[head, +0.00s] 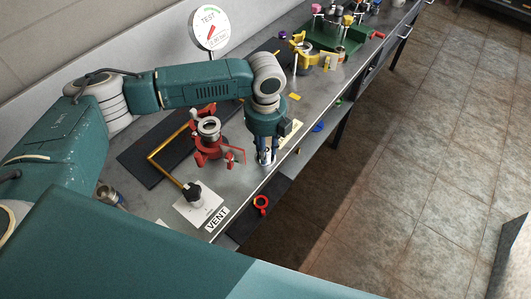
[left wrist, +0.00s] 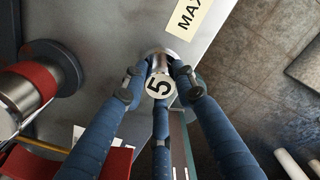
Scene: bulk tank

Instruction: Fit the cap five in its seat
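The cap five (left wrist: 160,86) shows in the left wrist view as a small metal cylinder with a white disc marked 5 facing the camera. My left gripper (left wrist: 158,70) has its blue fingers around the cap, with fingertips very close to its sides. I cannot tell whether they touch it. In the head view the left gripper (head: 267,158) points down at the bench's front edge, right of a red fixture with a metal ring (head: 209,129). My right gripper is out of view.
A brass pipe (head: 167,160) bends to a dark knob on a white plate beside the VENT label (head: 217,217). A TEST gauge (head: 211,27) stands behind. A green tray (head: 322,36) and yellow fixture stand farther along. A red ring (head: 261,203) lies below the bench edge.

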